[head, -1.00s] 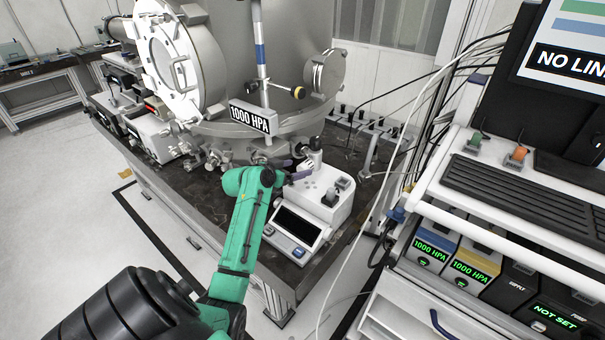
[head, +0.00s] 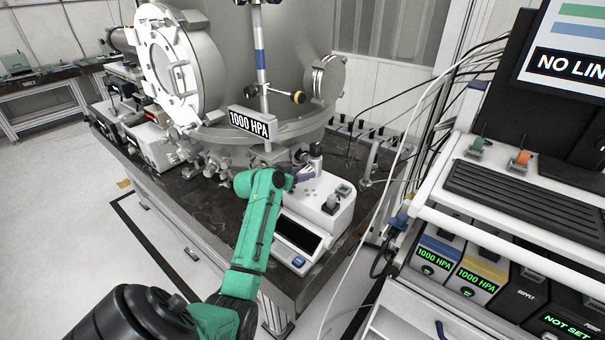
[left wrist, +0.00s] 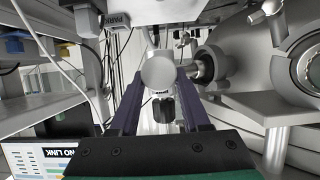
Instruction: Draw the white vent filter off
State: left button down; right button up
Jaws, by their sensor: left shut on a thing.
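The vent filter (left wrist: 158,72) shows in the left wrist view as a pale round end between my fingertips. A grey metal fitting with a flange runs from it to the right. My left gripper (left wrist: 160,80) has its two dark purple fingers on either side of the filter and is shut on it. In the head view my left gripper (head: 304,172) reaches in beside the valve fittings at the foot of the big chamber, and the filter is hard to make out there. A dark knob (left wrist: 163,108) sits between the fingers, closer to the palm. My right gripper is not in view.
A white bench instrument (head: 330,203) with a dark display stands right beside my left gripper. The steel chamber (head: 255,65) and its 1000 HPA sign (head: 249,123) are behind. Cables hang at the right, by the controller rack (head: 470,265).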

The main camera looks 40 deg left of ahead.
pick_arm(q)
jog(key=shift+s+p, duration=0.95)
jog(key=shift+s, duration=1.7)
